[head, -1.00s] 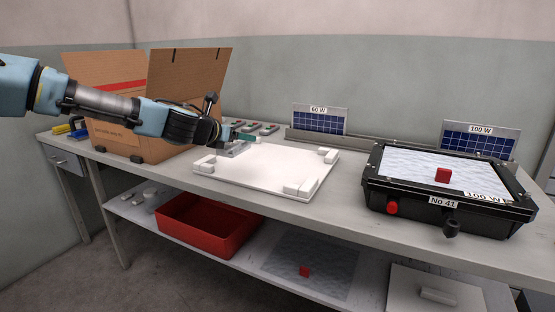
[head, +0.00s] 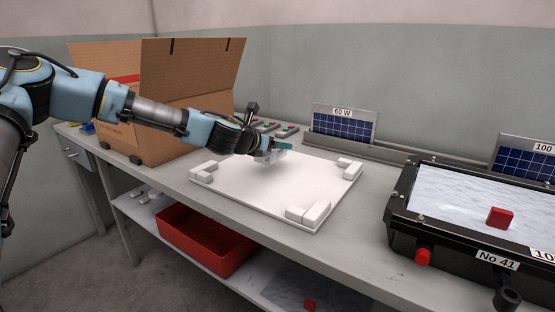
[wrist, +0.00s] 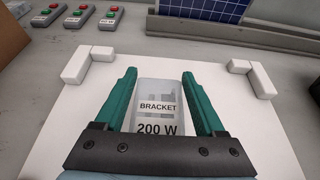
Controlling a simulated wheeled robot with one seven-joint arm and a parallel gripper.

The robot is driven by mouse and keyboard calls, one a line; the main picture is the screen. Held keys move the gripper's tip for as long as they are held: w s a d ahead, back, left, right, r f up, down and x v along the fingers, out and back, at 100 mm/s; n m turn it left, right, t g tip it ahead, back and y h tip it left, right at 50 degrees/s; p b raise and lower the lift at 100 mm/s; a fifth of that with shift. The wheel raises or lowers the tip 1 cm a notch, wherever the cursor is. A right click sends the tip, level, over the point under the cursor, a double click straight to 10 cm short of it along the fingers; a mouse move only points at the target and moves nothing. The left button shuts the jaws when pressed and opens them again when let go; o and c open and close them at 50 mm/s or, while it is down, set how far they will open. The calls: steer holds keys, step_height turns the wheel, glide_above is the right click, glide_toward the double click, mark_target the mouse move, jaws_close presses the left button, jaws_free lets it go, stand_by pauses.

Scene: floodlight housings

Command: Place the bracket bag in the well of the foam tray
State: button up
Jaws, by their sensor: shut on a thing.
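My gripper (head: 274,152) is above the back part of a flat white board (head: 245,203) with raised white corner blocks. In the wrist view my gripper (wrist: 161,85) has its green fingers shut on the bracket bag (wrist: 163,91), a translucent bag labelled "BRACKET 200 W". The bag is held over the white board, which also shows in the wrist view (wrist: 60,125). No recessed well shows in this board, and I cannot tell whether it is the foam tray. The exact height of the bag above it is unclear.
An open cardboard box (head: 190,95) stands left. Several button boxes (wrist: 78,16) lie behind the board. A solar panel marked 60 W (head: 343,125) stands at the back. A black floodlight housing (head: 430,240) with a red block (head: 499,217) is right. A red bin (head: 200,243) is below.

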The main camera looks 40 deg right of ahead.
mark_target(276, 157)
steer(key=shift+a+f, duration=0.1)
steer(key=shift+f, duration=2)
steer(key=o, duration=1.5)
steer(key=v, duration=1.2)
steer(key=shift+a, duration=0.1)
